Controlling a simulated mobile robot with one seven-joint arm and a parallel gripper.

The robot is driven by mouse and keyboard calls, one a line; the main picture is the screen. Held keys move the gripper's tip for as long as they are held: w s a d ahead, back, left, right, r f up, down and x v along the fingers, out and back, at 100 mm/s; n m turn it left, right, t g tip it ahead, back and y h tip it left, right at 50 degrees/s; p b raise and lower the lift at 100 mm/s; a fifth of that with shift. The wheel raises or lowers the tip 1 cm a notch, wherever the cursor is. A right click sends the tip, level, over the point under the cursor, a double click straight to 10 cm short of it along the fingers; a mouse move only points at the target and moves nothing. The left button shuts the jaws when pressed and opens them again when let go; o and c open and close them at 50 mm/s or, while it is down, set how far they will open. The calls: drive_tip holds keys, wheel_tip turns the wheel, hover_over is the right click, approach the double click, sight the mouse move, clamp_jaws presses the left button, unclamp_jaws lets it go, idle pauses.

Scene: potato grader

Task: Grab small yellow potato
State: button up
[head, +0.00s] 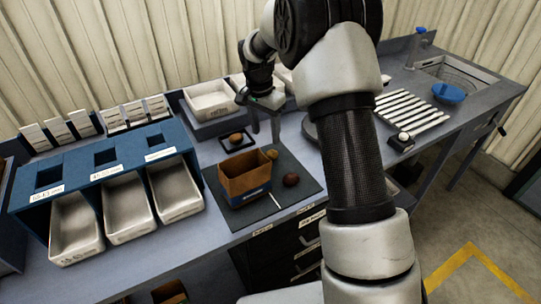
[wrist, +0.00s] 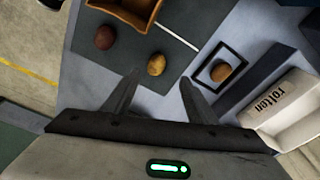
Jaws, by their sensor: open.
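The small yellow potato (head: 272,154) lies on the dark mat (head: 230,216), just right of the open cardboard box (head: 245,180). In the wrist view the yellow potato (wrist: 156,64) is ahead of my gripper, roughly between the lines of its two fingers. My gripper (head: 264,125) is open and empty above the back edge of the mat; it also shows in the wrist view (wrist: 160,82). A brown potato (head: 235,138) sits in a black square frame behind the box.
A white bin labelled "rotten" (wrist: 290,108) stands near the framed potato. A blue sorter (head: 95,182) with several white trays is at left. White slats (head: 408,112), a blue bowl (head: 449,93) and a sink are at right.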

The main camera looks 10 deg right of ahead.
sight(270, 152)
drive_tip(key=f, duration=0.3)
drive_tip(key=shift+w+d+f, duration=0.15)
drive_tip(key=shift+w+f, duration=0.05)
drive_tip(key=shift+f, duration=0.05)
drive_tip(key=shift+d+f+p, duration=0.1)
drive_tip(key=shift+d+f, duration=0.1)
drive_tip(key=shift+f, duration=0.7)
drive_tip(key=shift+d+f+p, duration=0.1)
drive_tip(key=shift+d+f, duration=0.1)
drive_tip(key=shift+f, duration=0.7)
drive_tip(key=shift+d+f+p, duration=0.1)
drive_tip(key=shift+d+f, duration=0.1)
drive_tip(key=shift+f, duration=0.7)
drive_tip(key=shift+c, duration=0.3)
drive_tip(key=c, duration=1.1)
